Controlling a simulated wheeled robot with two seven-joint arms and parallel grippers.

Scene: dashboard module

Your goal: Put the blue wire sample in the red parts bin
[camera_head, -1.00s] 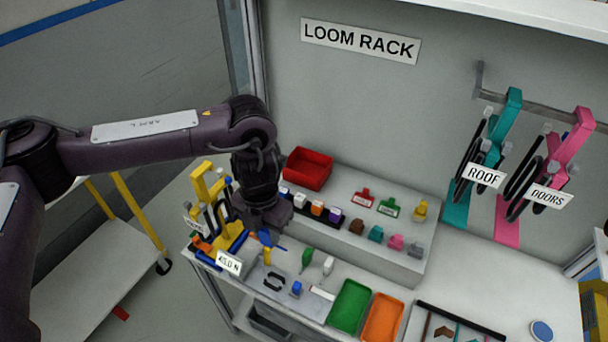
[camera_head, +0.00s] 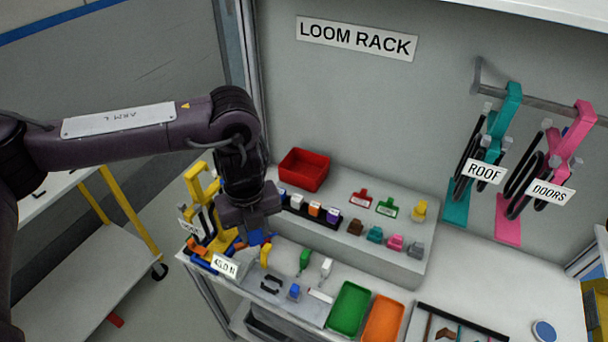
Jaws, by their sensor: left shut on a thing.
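My left gripper (camera_head: 254,230) points down above the left part of the bench and is shut on the blue wire sample (camera_head: 257,239). Only a small blue piece of the sample shows below the fingers; the rest is hidden by the gripper. The red parts bin (camera_head: 304,170) stands on the raised shelf at the back, behind and to the right of the gripper. Its inside looks empty. My right gripper is not in view.
A yellow stand with wires and a tag (camera_head: 223,265) is left of the gripper. A yellow piece (camera_head: 265,256), a green connector (camera_head: 305,259) and a small blue part (camera_head: 294,292) lie nearby. A row of small coloured parts, a green tray (camera_head: 348,308) and an orange tray (camera_head: 382,320) are to the right.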

